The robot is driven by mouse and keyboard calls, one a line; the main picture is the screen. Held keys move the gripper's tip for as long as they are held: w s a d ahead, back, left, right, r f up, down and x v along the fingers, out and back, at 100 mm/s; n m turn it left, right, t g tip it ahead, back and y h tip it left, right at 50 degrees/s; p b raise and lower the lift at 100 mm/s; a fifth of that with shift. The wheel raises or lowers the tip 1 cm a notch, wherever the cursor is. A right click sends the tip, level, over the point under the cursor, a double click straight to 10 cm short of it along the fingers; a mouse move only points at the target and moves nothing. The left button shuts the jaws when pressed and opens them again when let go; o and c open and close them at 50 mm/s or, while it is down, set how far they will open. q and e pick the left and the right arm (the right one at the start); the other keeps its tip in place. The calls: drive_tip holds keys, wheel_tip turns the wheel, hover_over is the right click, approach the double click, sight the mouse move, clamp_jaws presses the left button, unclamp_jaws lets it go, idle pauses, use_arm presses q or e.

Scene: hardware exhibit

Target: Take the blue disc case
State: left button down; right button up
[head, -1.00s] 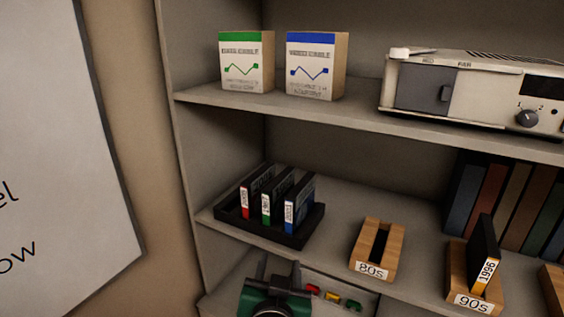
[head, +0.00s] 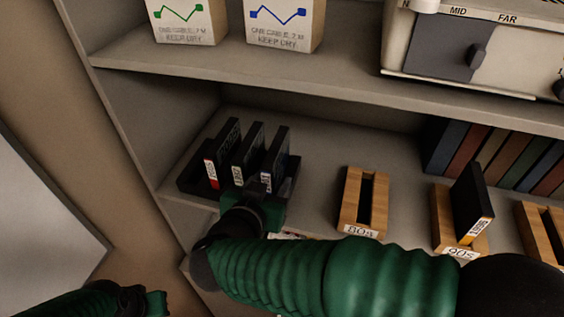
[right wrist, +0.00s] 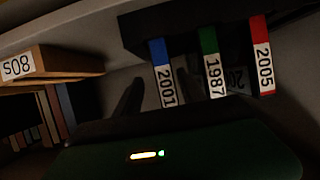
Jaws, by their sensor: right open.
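The blue disc case (head: 277,157) stands upright at the right end of a black tray (head: 295,182) on the middle shelf. Its blue label reads 2001 in the right wrist view (right wrist: 162,75), where the picture is upside down. The green-labelled case (head: 247,150) and red-labelled case (head: 225,152) stand left of it. My right gripper (head: 259,187) is open at the tray's front. In the right wrist view its fingers (right wrist: 156,88) appear on either side of the blue case; contact cannot be told. My left gripper (head: 153,302) shows partly at the bottom left, its jaws unclear.
Wooden holders, an empty 80s one (head: 363,200) and a 90s one (head: 445,225) with a black case (head: 472,203), stand to the right. The upper shelf (head: 230,80) overhangs the tray, with boxes and a device on it. My right arm covers the lower shelf.

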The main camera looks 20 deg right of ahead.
drive_tip(key=w, duration=0.1)
drive_tip(key=w+f, duration=0.1)
drive_tip(key=w+d+p, duration=0.1)
drive_tip(key=shift+w+f, duration=0.2)
drive_tip(key=shift+w, duration=0.15)
drive_tip(key=shift+w+f, duration=0.3)
drive_tip(key=shift+w, duration=0.1)
drive_tip(key=shift+d, duration=0.35)
drive_tip(key=shift+d+f, duration=0.1)
drive_tip(key=shift+d, duration=0.15)
drive_tip(key=shift+c, duration=0.7)
drive_tip(key=shift+w+d, duration=0.15)
drive_tip(key=shift+d, duration=0.15)
drive_tip(key=c, duration=0.5)
drive_tip(key=shift+a, duration=0.15)
clamp_jaws()
use_arm(q)
drive_tip(key=shift+w+a+r, duration=0.3)
drive_tip(key=shift+w+a, duration=0.05)
drive_tip(key=shift+a, duration=0.3)
use_arm(e)
drive_tip(key=shift+a, duration=0.3)
